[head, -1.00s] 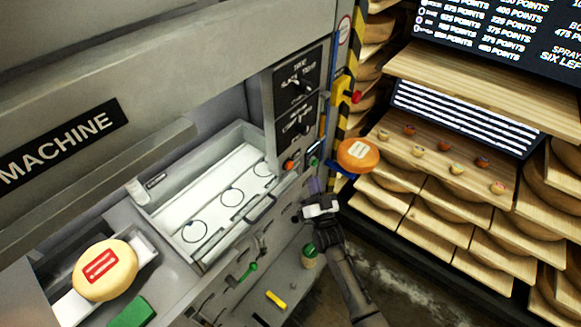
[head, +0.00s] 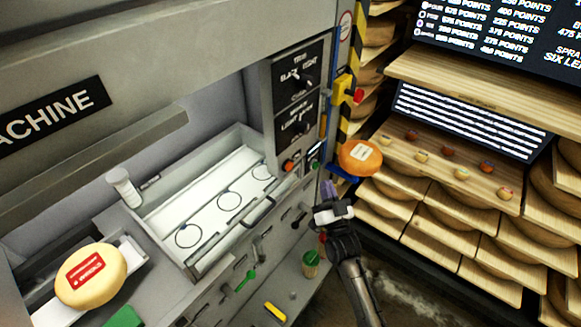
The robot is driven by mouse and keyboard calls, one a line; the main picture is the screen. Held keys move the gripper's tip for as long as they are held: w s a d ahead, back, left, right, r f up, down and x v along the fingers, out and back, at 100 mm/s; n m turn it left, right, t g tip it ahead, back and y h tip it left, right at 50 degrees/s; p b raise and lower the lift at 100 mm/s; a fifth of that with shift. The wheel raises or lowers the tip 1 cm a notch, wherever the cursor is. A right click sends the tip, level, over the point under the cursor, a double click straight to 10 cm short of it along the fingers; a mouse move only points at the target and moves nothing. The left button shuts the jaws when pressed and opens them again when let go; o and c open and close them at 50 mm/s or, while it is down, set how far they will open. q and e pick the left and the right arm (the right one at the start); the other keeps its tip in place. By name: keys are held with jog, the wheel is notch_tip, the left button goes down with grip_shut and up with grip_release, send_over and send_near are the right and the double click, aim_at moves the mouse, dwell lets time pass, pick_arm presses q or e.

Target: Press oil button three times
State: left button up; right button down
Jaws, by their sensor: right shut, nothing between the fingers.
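No button is legibly labelled oil. An orange-red button (head: 288,166) and a green button (head: 314,164) sit on the machine's front corner, below the black switch panels. My right gripper (head: 330,189) is shut and empty, with purple-tipped fingers pointing up. In the picture it is just below and to the right of the green button, and looks apart from it. My left gripper is out of view.
An open tray (head: 188,268) with circle marks sits in the machine (head: 240,95). A yellow cheese wheel (head: 92,290) lies at lower left. Wooden shelves (head: 440,235) fill the right side.

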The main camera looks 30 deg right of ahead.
aim_at(289, 166)
jog(key=w+a+b, duration=0.2)
jog(key=w+b, duration=0.2)
jog(key=w, duration=0.4)
jog(key=shift+w+a, duration=0.2)
jog(key=shift+a, duration=0.15)
dwell(0.8)
dwell(0.7)
jog(key=shift+w, duration=0.1)
dwell(0.5)
jog(key=shift+w, duration=0.1)
